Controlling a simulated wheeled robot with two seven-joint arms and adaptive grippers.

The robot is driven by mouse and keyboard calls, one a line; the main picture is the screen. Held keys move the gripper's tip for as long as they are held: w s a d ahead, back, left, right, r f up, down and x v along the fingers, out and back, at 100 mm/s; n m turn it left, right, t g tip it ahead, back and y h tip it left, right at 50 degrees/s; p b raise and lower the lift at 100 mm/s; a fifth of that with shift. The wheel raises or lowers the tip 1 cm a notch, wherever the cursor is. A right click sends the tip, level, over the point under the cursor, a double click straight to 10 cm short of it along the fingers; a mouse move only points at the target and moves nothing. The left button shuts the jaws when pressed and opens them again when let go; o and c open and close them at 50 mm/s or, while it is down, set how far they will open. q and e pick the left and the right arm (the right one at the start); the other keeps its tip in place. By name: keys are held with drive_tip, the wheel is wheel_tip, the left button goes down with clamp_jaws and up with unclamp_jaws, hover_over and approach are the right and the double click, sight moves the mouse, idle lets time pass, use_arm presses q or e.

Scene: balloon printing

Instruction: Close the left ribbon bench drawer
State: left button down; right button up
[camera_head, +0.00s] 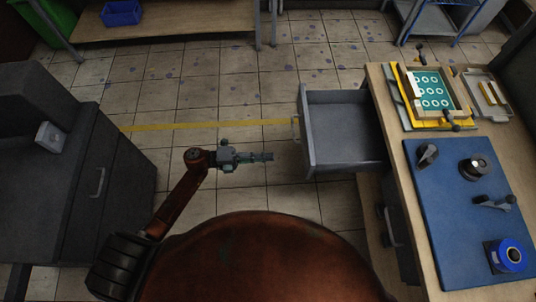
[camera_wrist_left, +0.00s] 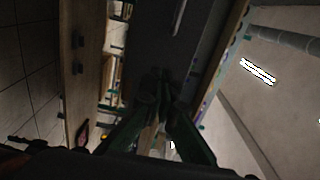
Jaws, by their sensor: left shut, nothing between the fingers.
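The grey drawer (camera_head: 345,125) is pulled out from the wooden bench (camera_head: 405,205) at the right of the head view. Its inside looks empty. Its front panel (camera_head: 307,150) faces left and carries a pale handle (camera_head: 295,128). My left gripper (camera_head: 270,157) is shut and empty, pointing right at the front panel with a small gap of floor between. In the left wrist view the shut fingers (camera_wrist_left: 163,80) reach toward a dark panel (camera_wrist_left: 150,40) with a light handle (camera_wrist_left: 179,17). My right gripper is not in view.
A blue mat (camera_head: 460,190) with several tools and a ribbon roll (camera_head: 510,255) lies on the bench top. A yellow printing frame (camera_head: 432,93) sits behind it. A dark cabinet (camera_head: 75,165) stands at left. The tiled floor (camera_head: 235,100) between is clear.

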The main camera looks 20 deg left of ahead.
sight(305, 155)
use_arm(q)
drive_tip(key=x, duration=1.1)
drive_tip(key=shift+a+b, duration=0.1)
drive_tip(key=shift+b, duration=0.25)
drive_tip(key=shift+w, duration=0.1)
